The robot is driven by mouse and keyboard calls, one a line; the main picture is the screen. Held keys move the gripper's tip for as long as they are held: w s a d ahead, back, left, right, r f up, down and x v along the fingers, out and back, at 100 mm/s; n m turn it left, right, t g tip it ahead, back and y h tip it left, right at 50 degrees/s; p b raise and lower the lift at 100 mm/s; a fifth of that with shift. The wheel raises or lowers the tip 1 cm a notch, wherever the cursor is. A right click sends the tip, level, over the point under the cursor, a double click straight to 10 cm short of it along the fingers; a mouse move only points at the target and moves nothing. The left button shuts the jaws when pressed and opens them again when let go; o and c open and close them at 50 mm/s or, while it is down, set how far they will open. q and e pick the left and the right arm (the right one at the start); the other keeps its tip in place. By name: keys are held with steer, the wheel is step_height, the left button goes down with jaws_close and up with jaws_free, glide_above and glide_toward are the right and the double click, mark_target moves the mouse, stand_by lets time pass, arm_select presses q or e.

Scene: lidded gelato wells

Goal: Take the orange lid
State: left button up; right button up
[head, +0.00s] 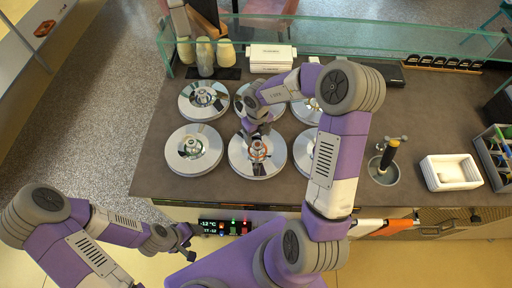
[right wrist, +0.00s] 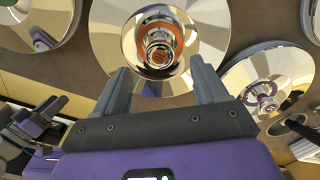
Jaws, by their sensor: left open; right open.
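The orange lid (head: 242,167) is a round, shiny lid in the middle of the front row of wells; a small orange ring circles its knob. It fills the top middle of the right wrist view (right wrist: 115,45), with the orange-ringed knob between and beyond my fingertips. My right gripper (head: 259,134) is open above the far side of this lid, and it also shows open in the right wrist view (right wrist: 160,75), empty. My left gripper (head: 187,236) is open, low at the counter's front edge, away from the lids.
Several similar lids, such as the front-left lid (head: 180,163), surround it closely. A lid with a purple ring (right wrist: 285,70) lies right in the wrist view. A glass guard (head: 350,38) runs along the back. A white tray (head: 435,186) and a tool well (head: 374,176) stand right.

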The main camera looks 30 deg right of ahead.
mark_target(257, 143)
step_height(257, 143, down, 5)
steer(key=shift+w+f, duration=0.1)
steer(key=shift+w, duration=0.05)
jaws_close()
stand_by(0.4)
